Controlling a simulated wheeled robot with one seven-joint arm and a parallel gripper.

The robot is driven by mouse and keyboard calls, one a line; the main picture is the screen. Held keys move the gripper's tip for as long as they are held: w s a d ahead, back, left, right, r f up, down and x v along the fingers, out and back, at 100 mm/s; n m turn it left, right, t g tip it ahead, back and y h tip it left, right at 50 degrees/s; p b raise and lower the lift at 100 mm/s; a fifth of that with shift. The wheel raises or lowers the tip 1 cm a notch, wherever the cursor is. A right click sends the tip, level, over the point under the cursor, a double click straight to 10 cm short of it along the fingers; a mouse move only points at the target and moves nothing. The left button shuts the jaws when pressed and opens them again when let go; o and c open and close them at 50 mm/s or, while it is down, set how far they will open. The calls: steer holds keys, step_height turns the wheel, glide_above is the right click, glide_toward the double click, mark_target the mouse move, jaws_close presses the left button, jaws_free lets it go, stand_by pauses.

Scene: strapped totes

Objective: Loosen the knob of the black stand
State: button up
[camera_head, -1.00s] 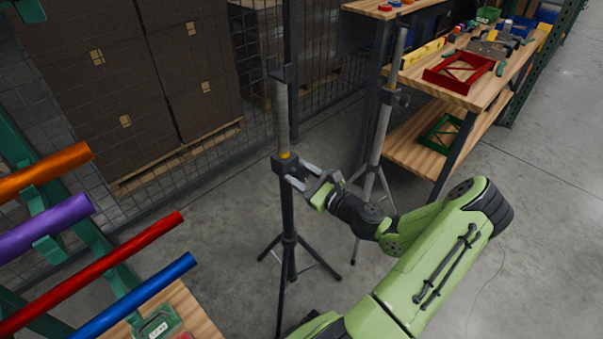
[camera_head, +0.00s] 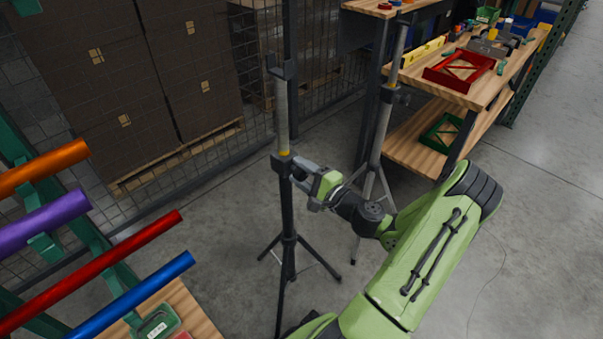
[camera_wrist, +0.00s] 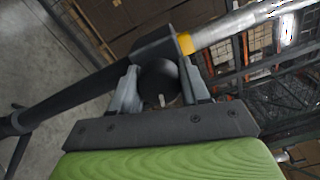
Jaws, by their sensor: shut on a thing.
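The black stand (camera_head: 287,205) stands upright on three spread legs, with a grey inner pole (camera_head: 282,115) and a yellow band above its black collar. It also shows slanting across the wrist view (camera_wrist: 60,98). The round black knob (camera_wrist: 158,80) sits on the collar, between my two grey fingers. My gripper (camera_head: 296,166) reaches the collar from the right and is shut on the knob; in the wrist view the fingers (camera_wrist: 160,88) lie on either side of it. In the head view the knob is hidden by the fingers.
A second stand with a grey pole (camera_head: 385,130) is close behind my wrist. A wooden workbench (camera_head: 480,90) with a red frame and tools is at the back right. Coloured tubes (camera_head: 100,265) on a rack are at the left. A mesh fence runs behind.

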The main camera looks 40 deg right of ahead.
steer(key=n, duration=0.4)
steer(key=shift+f+n, duration=0.1)
steer(key=shift+n, duration=0.2)
steer(key=n, duration=0.4)
steer(key=shift+n, duration=0.3)
steer(key=n, duration=0.4)
steer(key=shift+n, duration=2)
steer(key=o, duration=1.1)
steer(key=shift+c, duration=0.2)
steer(key=shift+s, duration=0.1)
